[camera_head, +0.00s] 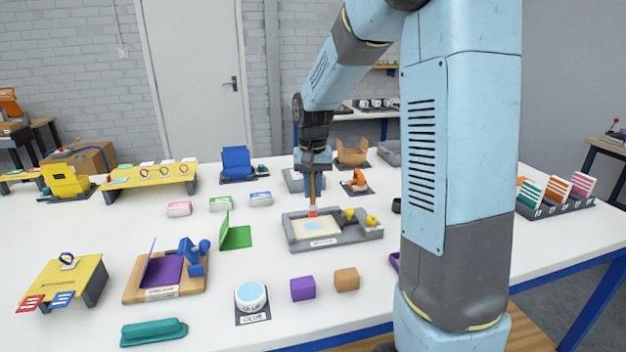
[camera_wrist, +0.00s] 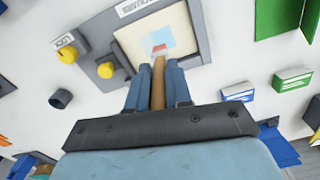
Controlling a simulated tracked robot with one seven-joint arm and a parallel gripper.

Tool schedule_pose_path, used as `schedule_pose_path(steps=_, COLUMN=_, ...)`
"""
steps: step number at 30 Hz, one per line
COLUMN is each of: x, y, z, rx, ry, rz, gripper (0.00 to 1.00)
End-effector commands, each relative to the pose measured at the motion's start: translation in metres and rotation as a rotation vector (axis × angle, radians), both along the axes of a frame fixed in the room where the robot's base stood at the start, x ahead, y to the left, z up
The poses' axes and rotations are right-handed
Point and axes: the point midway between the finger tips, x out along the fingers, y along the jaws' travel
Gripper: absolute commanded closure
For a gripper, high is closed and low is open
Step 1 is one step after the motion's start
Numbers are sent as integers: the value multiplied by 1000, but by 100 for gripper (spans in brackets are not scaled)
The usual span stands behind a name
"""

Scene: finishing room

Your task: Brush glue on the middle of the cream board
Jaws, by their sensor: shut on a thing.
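The cream board (camera_head: 299,228) lies flat in a grey fixture (camera_head: 291,240) with yellow knobs, near the middle of the table. A pale blue patch (camera_head: 316,227) shows on its middle; it also shows in the wrist view (camera_wrist: 157,36). My gripper (camera_head: 313,186) is above the board, shut on the brown handle of a brush (camera_head: 312,203), which points down. I cannot tell if the tip touches the board. A round white glue pot (camera_head: 251,295) stands at the front, apart.
Purple (camera_head: 303,288) and orange-brown (camera_head: 346,279) blocks lie in front of the fixture. A green hinged piece (camera_head: 236,235) stands left of it. Small boxes lie behind left. A wooden base with a purple board (camera_head: 166,272) is further left. Bare table surrounds the fixture's front.

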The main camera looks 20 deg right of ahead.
Motion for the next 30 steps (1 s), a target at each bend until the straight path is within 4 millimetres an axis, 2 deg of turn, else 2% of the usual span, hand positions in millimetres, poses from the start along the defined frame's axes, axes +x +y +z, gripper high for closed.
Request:
schedule_pose_path(steps=9, x=-1, y=-1, z=-33, rx=0, ry=3, rz=-1, gripper=100)
schedule_pose_path(steps=11, x=0, y=-6, z=-27, rx=0, ry=-1, rz=0, gripper=100)
schedule_pose_path(steps=24, x=-1, y=-31, z=-31, rx=0, ry=0, rz=16, gripper=100)
schedule_pose_path(steps=30, x=0, y=-20, z=-31, rx=-1, ry=0, rz=18, gripper=100)
